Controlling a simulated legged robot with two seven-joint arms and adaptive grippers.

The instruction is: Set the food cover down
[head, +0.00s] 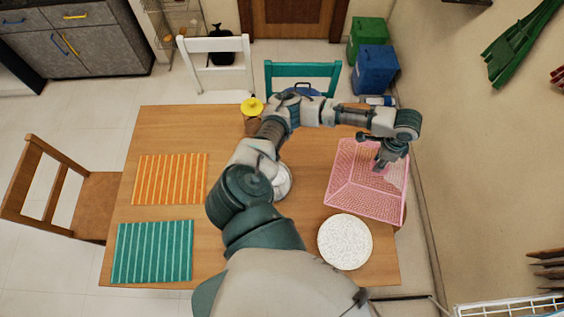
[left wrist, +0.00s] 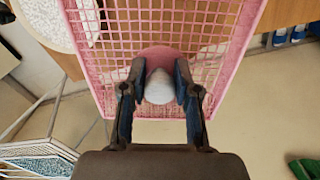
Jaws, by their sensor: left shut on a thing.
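The food cover (head: 350,190) is a pink mesh cover with sloping sides, at the right end of the wooden table (head: 300,240). It also fills the upper middle of the left wrist view (left wrist: 215,20). My left gripper (head: 381,163) is over the cover, shut on its pale rounded knob (left wrist: 160,88), which sits between the two fingers (left wrist: 158,95) in the left wrist view. The cover's right side reaches the table's right edge or past it. I cannot tell whether its rim touches the table. My right gripper is not in view.
A white speckled plate (head: 345,242) lies just in front of the cover. A yellow-topped jar (head: 252,107) and a mostly hidden white dish (head: 283,182) are near my arm. Orange (head: 172,179) and teal (head: 153,251) striped mats lie left. The wall is close on the right.

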